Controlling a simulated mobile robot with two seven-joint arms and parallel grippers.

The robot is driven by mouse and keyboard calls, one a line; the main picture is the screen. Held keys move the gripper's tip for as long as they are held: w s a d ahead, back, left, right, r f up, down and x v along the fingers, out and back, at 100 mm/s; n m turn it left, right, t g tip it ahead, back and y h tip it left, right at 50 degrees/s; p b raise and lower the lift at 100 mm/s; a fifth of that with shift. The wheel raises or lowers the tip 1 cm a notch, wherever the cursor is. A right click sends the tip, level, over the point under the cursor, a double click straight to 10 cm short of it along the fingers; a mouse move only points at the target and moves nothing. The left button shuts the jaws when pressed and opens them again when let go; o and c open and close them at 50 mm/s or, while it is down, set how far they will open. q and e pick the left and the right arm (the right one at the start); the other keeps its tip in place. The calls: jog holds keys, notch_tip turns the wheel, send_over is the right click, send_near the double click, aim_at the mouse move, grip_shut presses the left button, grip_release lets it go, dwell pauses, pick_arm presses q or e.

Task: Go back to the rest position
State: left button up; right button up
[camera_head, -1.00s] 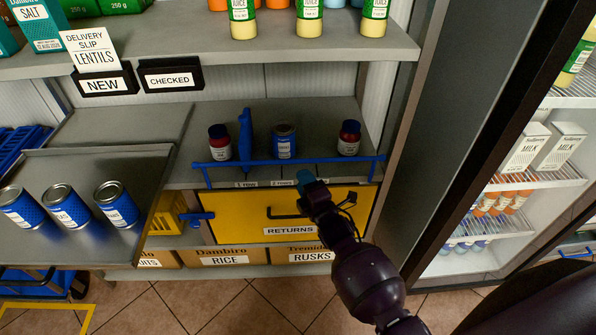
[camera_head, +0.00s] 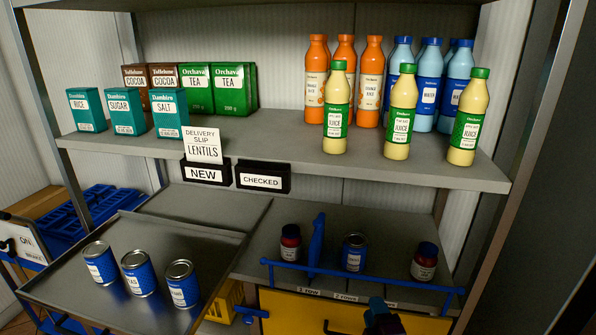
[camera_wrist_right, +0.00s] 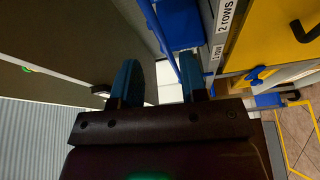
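My right gripper (camera_head: 380,316) shows at the bottom edge of the head view, in front of the yellow RETURNS drawer (camera_head: 290,315). In the right wrist view its two blue fingers (camera_wrist_right: 158,82) stand apart with nothing between them. Part of the yellow drawer and its dark handle (camera_wrist_right: 306,32) show at the right of that view. My left gripper is not in the frames.
Three blue cans (camera_head: 138,273) stand on a grey tray (camera_head: 215,245) at the left. A blue rail (camera_head: 365,283) crosses the lower shelf before two jars and a can (camera_head: 354,252). Bottles and boxes fill the upper shelf (camera_head: 270,140). A dark frame (camera_head: 545,200) stands at the right.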

jog(key=s+d+f+m+g, duration=0.2)
jog(key=s+m, duration=0.3)
jog(key=s, duration=0.3)
jog(key=s+d+f+m+g+h, duration=0.1)
jog(key=s+d+f+m+g, duration=0.1)
jog(key=s+m, duration=0.4)
jog(key=s+d+f+m+g+h, duration=0.1)
jog(key=s+m, duration=0.4)
jog(key=s, duration=0.6)
notch_tip(320, 180, down, 2)
jog(key=shift+s+d+m+g, duration=0.25)
jog(key=shift+d+m+g, duration=0.15)
jog(key=shift+d+g, duration=0.4)
